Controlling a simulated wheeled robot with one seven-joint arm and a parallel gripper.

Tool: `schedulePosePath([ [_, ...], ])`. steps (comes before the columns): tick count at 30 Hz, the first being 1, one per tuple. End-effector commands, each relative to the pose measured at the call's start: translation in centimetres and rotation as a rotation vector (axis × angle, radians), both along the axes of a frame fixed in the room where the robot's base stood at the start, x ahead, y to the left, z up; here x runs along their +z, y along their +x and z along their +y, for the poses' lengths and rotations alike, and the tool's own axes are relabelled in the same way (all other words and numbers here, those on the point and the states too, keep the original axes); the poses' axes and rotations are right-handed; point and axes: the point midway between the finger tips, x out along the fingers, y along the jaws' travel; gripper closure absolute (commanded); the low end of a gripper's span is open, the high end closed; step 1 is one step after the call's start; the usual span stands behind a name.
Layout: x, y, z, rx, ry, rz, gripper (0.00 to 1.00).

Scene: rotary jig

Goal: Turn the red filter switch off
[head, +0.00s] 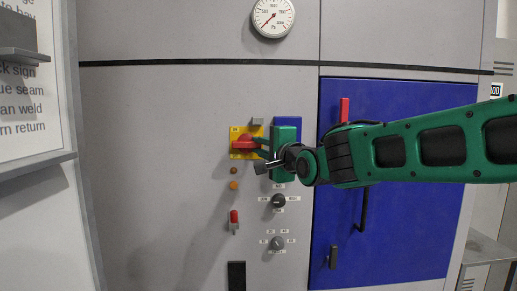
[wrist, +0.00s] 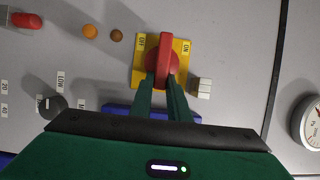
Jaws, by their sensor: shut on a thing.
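The red rotary switch (head: 245,146) sits on a yellow plate (head: 236,155) on the grey panel. In the wrist view its red handle (wrist: 166,50) runs nearly up and down the picture, between the OFF label (wrist: 142,42) on the left and the ON label (wrist: 186,48) on the right. In the head view the handle lies roughly level. My gripper (wrist: 161,82) is shut on the near end of the red handle, one green finger on each side. In the head view my gripper (head: 262,149) comes in from the right and hides part of the plate.
Below the switch are brown and orange lamps (head: 233,185), a small red lever (head: 234,218) and two dark knobs (head: 279,201). A grey block (wrist: 202,88) is close beside the plate. A blue door (head: 400,240) with handles is on the right; a gauge (head: 272,17) is above.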

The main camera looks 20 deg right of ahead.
Motion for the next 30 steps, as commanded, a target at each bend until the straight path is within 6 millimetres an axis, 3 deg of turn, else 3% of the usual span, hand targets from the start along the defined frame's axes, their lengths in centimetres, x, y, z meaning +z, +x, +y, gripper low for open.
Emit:
schedulePosePath([
  [12, -0.49, 0.08, 0.01, 0.000, 0.007, 0.008, 1.00],
  [13, -0.49, 0.08, 0.01, 0.000, 0.007, 0.008, 0.82],
  [15, -0.44, 0.09, 0.01, 0.000, 0.008, 0.007, 0.66],
  [30, -0.09, 0.00, 0.00, 0.000, 0.007, 0.000, 0.66],
])
